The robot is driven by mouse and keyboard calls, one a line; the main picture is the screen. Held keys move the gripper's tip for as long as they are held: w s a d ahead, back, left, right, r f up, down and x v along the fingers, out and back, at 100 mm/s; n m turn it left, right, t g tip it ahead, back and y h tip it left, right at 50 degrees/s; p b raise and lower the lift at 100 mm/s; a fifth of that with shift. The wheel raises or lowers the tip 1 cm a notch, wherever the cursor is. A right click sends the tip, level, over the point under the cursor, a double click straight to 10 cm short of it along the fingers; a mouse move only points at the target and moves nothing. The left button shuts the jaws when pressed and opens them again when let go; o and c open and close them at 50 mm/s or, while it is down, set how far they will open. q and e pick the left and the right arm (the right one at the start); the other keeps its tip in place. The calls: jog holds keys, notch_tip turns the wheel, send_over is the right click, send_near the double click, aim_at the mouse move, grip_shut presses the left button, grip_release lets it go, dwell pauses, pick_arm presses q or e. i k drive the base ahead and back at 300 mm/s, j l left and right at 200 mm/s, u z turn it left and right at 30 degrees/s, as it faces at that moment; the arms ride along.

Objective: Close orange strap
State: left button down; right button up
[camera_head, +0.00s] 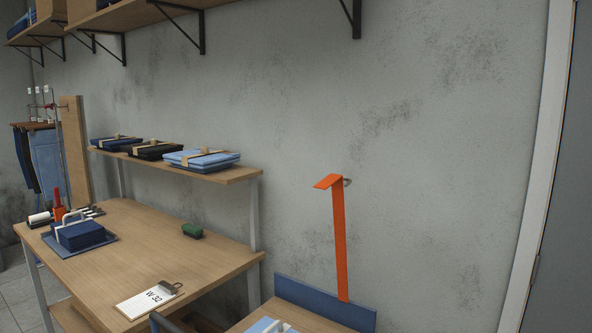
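An orange strap (340,250) stands up along the grey wall in the camera_head view. Its top end is folded over to the left, beside a small metal ring (347,181) on the wall side. Neither of my grippers shows in this view.
A wooden surface (248,322) with a light blue item (272,326) lies below the strap, cut off by the frame. To the left, a wooden table (150,245) holds a clipboard (150,298), a green item (192,230) and a dark blue bundle (80,235). A shelf (205,177) with folded garments stands behind.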

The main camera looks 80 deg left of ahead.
aim_at(335, 180)
jog(key=i+j+u, duration=0.2)
jog(key=u, duration=0.25)
jog(key=i+j+u, duration=0.1)
jog(key=i+u, duration=0.25)
jog(key=u, duration=0.15)
jog(key=i+u, duration=0.3)
jog(key=u, duration=0.15)
jog(key=i+u, duration=0.3)
jog(key=u, duration=0.2)
